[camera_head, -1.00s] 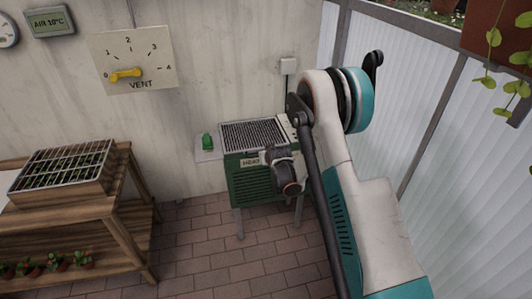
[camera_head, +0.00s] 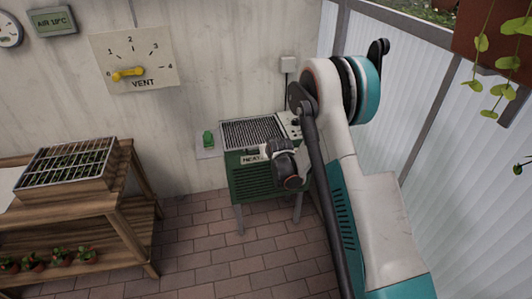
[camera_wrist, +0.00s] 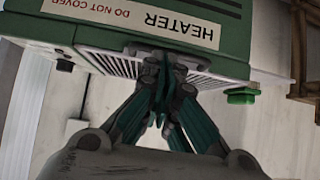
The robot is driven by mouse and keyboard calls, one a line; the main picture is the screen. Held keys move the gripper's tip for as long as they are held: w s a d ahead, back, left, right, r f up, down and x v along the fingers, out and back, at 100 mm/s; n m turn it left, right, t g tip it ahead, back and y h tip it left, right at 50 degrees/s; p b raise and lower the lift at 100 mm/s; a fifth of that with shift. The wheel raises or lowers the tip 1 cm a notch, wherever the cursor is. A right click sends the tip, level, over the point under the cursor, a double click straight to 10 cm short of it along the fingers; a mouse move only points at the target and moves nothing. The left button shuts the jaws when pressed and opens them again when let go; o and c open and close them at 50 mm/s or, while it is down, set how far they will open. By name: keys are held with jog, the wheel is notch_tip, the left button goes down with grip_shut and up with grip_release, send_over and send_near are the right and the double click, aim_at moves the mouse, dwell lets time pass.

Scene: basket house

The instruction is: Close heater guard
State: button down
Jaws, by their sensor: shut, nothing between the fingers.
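The green heater (camera_head: 258,180) stands on legs against the back wall, with a white HEATER label (camera_wrist: 185,22) on its front. A slatted metal guard (camera_head: 250,132) shows at its top and appears to lie flat; part of it also shows in the upside-down wrist view (camera_wrist: 108,64). My gripper (camera_wrist: 160,62) is shut and empty. Its fingers overlap the guard's edge below the label in the wrist view; I cannot tell whether they touch it. In the head view my wrist hides the fingertips and part of the heater's front.
A green knob-like object (camera_head: 208,138) sits on a pale plate left of the heater; it also shows in the wrist view (camera_wrist: 242,96). A wooden bench (camera_head: 125,205) with a mesh-covered planter (camera_head: 70,168) stands at left. Translucent panels (camera_head: 430,130) bound the right side. Brick floor in front is clear.

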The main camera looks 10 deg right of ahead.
jog(key=s+f, duration=0.5)
jog(key=s, duration=0.2)
jog(key=s+r+g, duration=0.1)
jog(key=s+r, duration=0.6)
jog(key=r, duration=0.6)
jog(key=s+r, duration=0.7)
jog(key=r, duration=0.5)
jog(key=s+r+g, duration=0.1)
jog(key=s+r, duration=0.2)
jog(key=s, duration=1)
jog(key=s+a+r+g, duration=0.1)
jog(key=s+r, duration=0.2)
jog(key=s, duration=1)
jog(key=shift+r+b, duration=0.3)
jog(key=shift+s+a, duration=0.1)
